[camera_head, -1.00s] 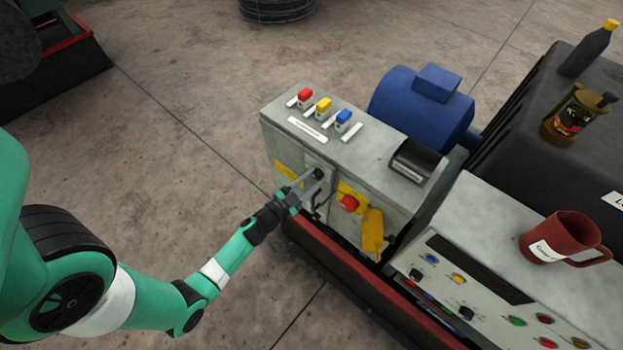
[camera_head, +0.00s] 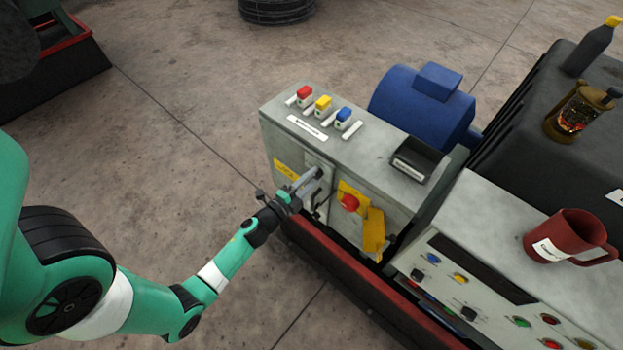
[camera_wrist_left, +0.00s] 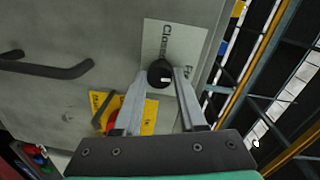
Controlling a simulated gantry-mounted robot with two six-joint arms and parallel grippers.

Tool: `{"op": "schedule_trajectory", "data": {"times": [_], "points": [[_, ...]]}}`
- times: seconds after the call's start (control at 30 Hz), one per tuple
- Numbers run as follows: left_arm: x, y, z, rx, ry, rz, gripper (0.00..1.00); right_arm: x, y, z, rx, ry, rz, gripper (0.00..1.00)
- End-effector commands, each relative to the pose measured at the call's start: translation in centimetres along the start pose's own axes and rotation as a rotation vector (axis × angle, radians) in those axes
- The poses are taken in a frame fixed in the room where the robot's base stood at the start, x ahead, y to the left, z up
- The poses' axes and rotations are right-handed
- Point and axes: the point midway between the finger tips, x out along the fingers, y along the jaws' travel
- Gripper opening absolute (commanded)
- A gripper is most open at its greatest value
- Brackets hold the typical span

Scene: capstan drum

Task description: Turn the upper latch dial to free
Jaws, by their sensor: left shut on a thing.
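The upper latch dial is a small black knob (camera_wrist_left: 159,73) with a short white mark, on a white label plate (camera_wrist_left: 172,42) that reads "Closed"; other lettering is partly covered by a finger. In the left wrist view my left gripper (camera_wrist_left: 160,76) has a finger on each side of the knob and is shut on it. In the head view the left gripper (camera_head: 312,178) reaches the front face of the grey cabinet (camera_head: 345,150), and its fingers hide the dial. My right gripper is in neither view.
A red button (camera_head: 349,202) on a yellow plate sits right of the gripper. A dark bar handle (camera_wrist_left: 45,67) shows in the wrist view. Red, yellow and blue switches (camera_head: 323,104) line the cabinet top. A red mug (camera_head: 563,238) stands on the console at right.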

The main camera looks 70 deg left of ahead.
Motion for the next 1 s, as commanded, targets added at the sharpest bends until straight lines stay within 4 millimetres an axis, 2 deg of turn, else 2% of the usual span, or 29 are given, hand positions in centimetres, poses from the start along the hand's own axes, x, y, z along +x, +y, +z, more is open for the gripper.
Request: {"op": "schedule_trajectory", "data": {"times": [0.67,0.7,0.83,1.0], "points": [[-0.02,0.04,-0.02,0.065,-0.003,0.000,0.00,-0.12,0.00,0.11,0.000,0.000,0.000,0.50],[-0.02,0.04,-0.02,0.065,-0.003,0.000,0.48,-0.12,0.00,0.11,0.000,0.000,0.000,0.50],[-0.02,0.03,-0.02,0.064,-0.003,0.000,0.70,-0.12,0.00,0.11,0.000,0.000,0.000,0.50],[-0.01,0.02,-0.01,0.063,-0.003,0.000,0.70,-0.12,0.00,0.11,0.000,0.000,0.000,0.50]]}}
